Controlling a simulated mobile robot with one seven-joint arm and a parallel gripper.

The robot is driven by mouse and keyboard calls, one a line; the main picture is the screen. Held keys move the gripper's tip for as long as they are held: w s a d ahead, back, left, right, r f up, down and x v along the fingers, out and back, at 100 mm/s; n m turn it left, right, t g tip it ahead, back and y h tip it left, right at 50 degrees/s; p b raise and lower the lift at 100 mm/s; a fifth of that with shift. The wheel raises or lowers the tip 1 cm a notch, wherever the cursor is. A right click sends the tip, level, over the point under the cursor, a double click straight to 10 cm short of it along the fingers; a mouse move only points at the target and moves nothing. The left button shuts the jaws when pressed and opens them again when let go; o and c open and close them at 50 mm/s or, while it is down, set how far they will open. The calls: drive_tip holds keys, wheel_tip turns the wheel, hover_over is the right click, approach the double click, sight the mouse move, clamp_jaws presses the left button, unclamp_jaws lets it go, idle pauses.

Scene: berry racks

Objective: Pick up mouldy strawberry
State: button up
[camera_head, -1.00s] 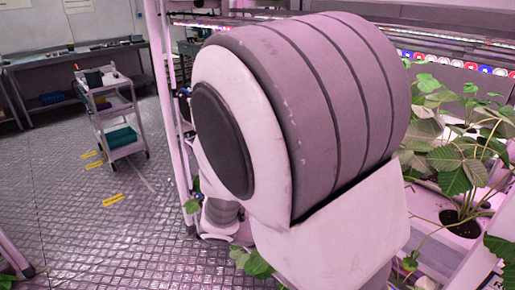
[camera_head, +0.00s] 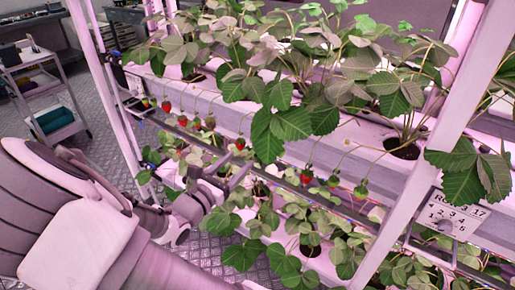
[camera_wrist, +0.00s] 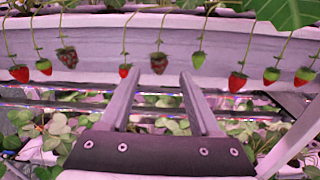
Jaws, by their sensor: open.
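Strawberries hang in a row on thin stems in front of the rack's pale gutter. A dull brownish, mouldy-looking strawberry (camera_wrist: 158,63) hangs in the middle of the wrist view, framed between the fingertips of my gripper (camera_wrist: 160,73). A second dull, speckled strawberry (camera_wrist: 67,57) hangs further left. My gripper is open and empty, its fingers pointing at the row; the remaining distance is hard to judge. In the head view my gripper (camera_head: 232,173) is below the hanging row, beside a red strawberry (camera_head: 240,143). The mouldy ones are too small to tell there.
A red strawberry (camera_wrist: 124,70) hangs close by the left fingertip, and a green one (camera_wrist: 199,59) by the right. Leafy plants fill the gutter above and a lower tier. A white rack post (camera_head: 430,150) stands at right. A trolley (camera_head: 45,95) stands far left.

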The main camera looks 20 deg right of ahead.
sight(258, 141)
drive_tip(key=b+x, duration=0.2)
drive_tip(key=x, duration=0.9)
drive_tip(key=shift+a, duration=0.1)
drive_tip(key=shift+r, duration=0.1)
drive_tip(key=c, duration=0.8)
